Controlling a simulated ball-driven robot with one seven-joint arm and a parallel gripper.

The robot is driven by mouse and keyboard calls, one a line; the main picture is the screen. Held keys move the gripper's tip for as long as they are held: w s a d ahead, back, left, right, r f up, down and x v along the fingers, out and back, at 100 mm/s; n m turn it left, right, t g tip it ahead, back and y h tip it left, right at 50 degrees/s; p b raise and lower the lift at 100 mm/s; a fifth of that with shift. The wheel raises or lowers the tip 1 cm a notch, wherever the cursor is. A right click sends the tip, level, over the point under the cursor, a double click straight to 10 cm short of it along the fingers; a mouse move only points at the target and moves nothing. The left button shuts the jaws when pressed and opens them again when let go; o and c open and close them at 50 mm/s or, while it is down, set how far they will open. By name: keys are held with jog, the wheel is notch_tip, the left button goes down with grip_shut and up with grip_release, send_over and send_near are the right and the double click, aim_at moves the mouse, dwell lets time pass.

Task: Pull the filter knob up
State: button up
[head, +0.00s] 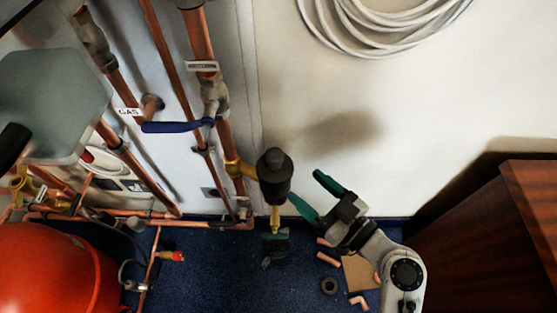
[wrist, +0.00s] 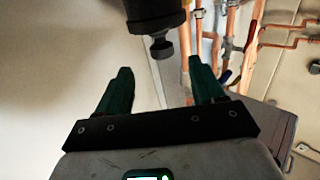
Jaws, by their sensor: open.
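The filter (head: 275,185) is a dark cylindrical body on a brass fitting, with a black round knob (head: 274,160) on its top. In the wrist view the dark filter body (wrist: 155,14) enters from the top edge, with a narrower black knob-like end (wrist: 161,46). My gripper (head: 310,192) has green fingers spread apart and stands just right of the filter, not touching it in the head view. In the wrist view my gripper (wrist: 158,75) is open and empty, with the filter's end lying beyond and roughly between the fingertips.
Copper pipes (head: 227,145) run along the wall behind and left of the filter. A blue lever handle (head: 178,126) juts out at the upper left. A red tank (head: 50,270) stands lower left, a wooden cabinet (head: 480,250) right. Pipe offcuts (head: 328,259) lie on the floor.

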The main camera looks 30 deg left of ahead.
aim_at(275, 158)
jog(key=x, duration=1.1)
jog(key=shift+r, duration=0.2)
grip_shut()
jog(key=shift+r+p, duration=0.1)
jog(key=shift+p, duration=0.2)
